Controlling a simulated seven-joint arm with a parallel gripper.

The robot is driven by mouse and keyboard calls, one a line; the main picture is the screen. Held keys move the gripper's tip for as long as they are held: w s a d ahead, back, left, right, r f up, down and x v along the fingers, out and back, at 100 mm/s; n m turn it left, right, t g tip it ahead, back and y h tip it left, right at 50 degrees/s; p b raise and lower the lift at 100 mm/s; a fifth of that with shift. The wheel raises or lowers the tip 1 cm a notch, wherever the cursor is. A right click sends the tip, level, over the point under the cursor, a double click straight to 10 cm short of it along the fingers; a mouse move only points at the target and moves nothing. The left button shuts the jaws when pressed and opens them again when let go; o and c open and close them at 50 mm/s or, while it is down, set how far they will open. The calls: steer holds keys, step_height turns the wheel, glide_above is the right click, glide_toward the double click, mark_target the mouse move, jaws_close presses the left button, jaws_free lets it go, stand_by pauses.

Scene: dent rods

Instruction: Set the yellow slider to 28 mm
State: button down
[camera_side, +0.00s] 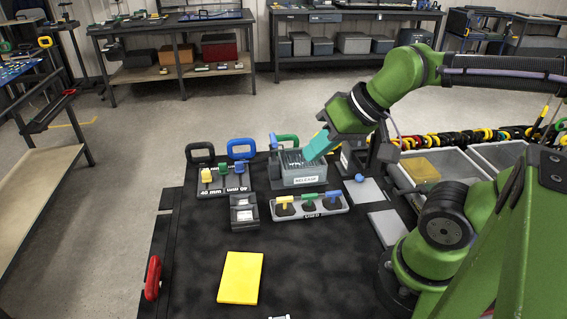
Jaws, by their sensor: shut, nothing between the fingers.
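The slider board (215,190) lies at the back left of the black mat, with millimetre labels on its front edge. The yellow knob appears a little nearer the front than the other two. Its exact scale reading is too small to tell. My gripper (308,156) has teal fingers, shut and empty. It points down-left at the grey box marked RELEASE (303,181), well right of the yellow slider. Whether it touches the box is unclear.
A small grey block (244,214) and a tray marked USED (335,205) stand in front.

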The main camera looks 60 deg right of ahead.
steer(key=w+f+n+h, duration=0.1)
steer(key=w+f+n, duration=0.2)
steer(key=w+f, duration=0.2)
steer(key=w+a+f+n+h, duration=0.1)
steer(key=w+f+n, duration=0.2)
steer(key=w, duration=0.6)
steer(key=w+f+n+g+h, duration=0.1)
steer(key=w+f+n, duration=0.3)
steer(key=w+f, duration=0.3)
steer(key=shift+w+a+f, duration=0.1)
steer(key=shift+w+a, duration=0.2)
steer(key=w, duration=0.1)
steer(key=w+r+n, duration=0.1)
steer(key=w+t, duration=0.1)
steer(key=shift+a+r+n, duration=0.15)
steer(key=shift+a+n, duration=0.25)
